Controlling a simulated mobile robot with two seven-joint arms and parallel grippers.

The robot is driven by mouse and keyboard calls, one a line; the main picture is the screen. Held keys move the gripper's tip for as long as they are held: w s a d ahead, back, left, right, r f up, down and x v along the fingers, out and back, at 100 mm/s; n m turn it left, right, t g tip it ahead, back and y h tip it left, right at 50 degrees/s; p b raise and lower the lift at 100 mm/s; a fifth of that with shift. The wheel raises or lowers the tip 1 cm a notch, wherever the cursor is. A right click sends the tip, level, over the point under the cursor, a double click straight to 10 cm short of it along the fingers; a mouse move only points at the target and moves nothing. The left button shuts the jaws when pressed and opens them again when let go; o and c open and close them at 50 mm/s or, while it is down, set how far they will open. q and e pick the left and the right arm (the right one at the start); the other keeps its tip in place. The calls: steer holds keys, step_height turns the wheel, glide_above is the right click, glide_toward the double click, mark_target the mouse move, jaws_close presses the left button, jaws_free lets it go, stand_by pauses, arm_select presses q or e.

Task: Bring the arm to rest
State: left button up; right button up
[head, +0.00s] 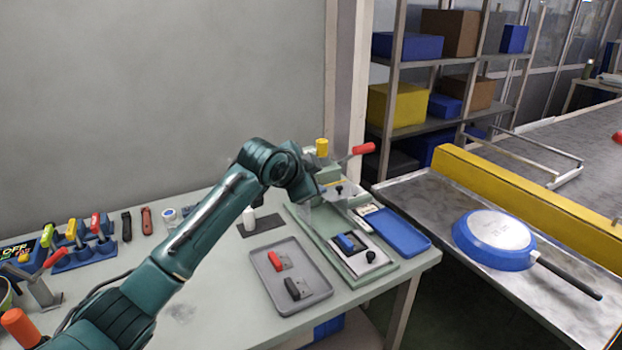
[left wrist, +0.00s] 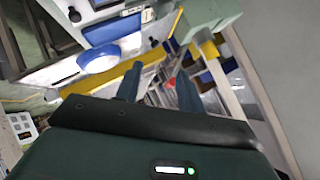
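My left arm (head: 205,222) reaches from the lower left across the workbench. Its left gripper (head: 322,195) is beside the green fixture at the bench's right end, partly hidden by the wrist. In the left wrist view the two fingers of the left gripper (left wrist: 158,88) stand apart with nothing between them. I cannot tell whether it touches the fixture (head: 300,222). My right gripper is not in view.
The workbench (head: 215,290) holds a grey tray (head: 268,288) with red and black items, a blue tray (head: 405,238) and a tool rack (head: 75,258) at left. A blue pan (head: 495,238) lies upside down on the metal table, beside a yellow rail (head: 520,190).

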arm_select(q)
steer(key=shift+s+a+r, duration=0.2)
steer(key=shift+s+r, duration=0.15)
steer(key=shift+s, duration=0.2)
steer(key=s+a+f+n+g, duration=0.2)
steer(key=s+f+n, duration=0.1)
steer(key=s+f, duration=0.6)
steer(key=s+a+f+n+g, duration=0.1)
steer(key=s+a+f+n, duration=0.1)
steer(key=s+f, duration=0.7)
steer(key=s+a+f+n+g+y, duration=0.15)
steer(key=s+a, duration=0.25)
steer(key=s, duration=0.4)
steer(key=s+a+f+n+g+y, duration=0.1)
steer(key=s+a+f+n, duration=0.2)
steer(key=s, duration=0.5)
steer(key=s+a+f+n+g+y, duration=0.1)
steer(key=s+a+f+n+y, duration=0.2)
steer(key=s, duration=0.5)
steer(key=w+d+f+m+t+h, duration=0.1)
steer(key=w+d+f+t+h, duration=0.3)
steer(key=w+d+f+t, duration=0.1)
steer(key=shift+w+d+t, duration=0.3)
steer(key=shift+w+t, duration=0.2)
steer(key=shift+t, duration=0.55)
